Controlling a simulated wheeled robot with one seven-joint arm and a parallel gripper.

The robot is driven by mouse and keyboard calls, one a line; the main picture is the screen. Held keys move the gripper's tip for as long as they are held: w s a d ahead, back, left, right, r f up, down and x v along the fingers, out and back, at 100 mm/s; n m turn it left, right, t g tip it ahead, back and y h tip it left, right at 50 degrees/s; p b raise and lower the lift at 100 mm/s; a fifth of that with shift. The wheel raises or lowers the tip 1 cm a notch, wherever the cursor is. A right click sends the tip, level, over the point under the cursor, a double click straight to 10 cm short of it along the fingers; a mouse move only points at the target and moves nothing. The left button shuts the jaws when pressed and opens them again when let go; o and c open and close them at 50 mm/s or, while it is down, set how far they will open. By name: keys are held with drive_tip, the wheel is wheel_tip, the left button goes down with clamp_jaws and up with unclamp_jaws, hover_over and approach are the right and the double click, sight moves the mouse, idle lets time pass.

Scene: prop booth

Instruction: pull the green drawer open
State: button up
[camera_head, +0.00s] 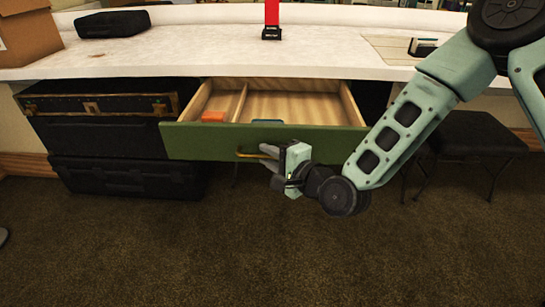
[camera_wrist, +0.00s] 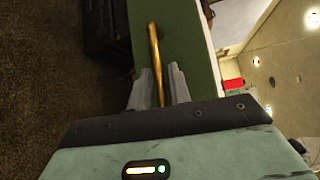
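The green drawer (camera_head: 215,143) under the white counter is pulled out, with its wooden inside showing from above. Its green front also shows in the wrist view (camera_wrist: 190,45). A brass bar handle (camera_head: 246,154) is on the front. My gripper (camera_head: 272,162) is at the right part of this handle. In the wrist view, the handle (camera_wrist: 154,45) runs between my two fingers (camera_wrist: 160,85), which are close on either side of it and look shut on it. The contact itself is partly hidden.
An orange block (camera_head: 213,116) and a partly hidden blue thing (camera_head: 267,121) lie in the drawer. Black cases (camera_head: 110,140) stand to its left, a dark stool (camera_head: 470,135) to its right. The carpet (camera_head: 200,250) in front is clear.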

drive_tip(key=p+v, duration=1.3)
drive_tip(key=v, duration=0.4)
drive_tip(key=shift+s, duration=0.2)
drive_tip(key=shift+d, duration=0.1)
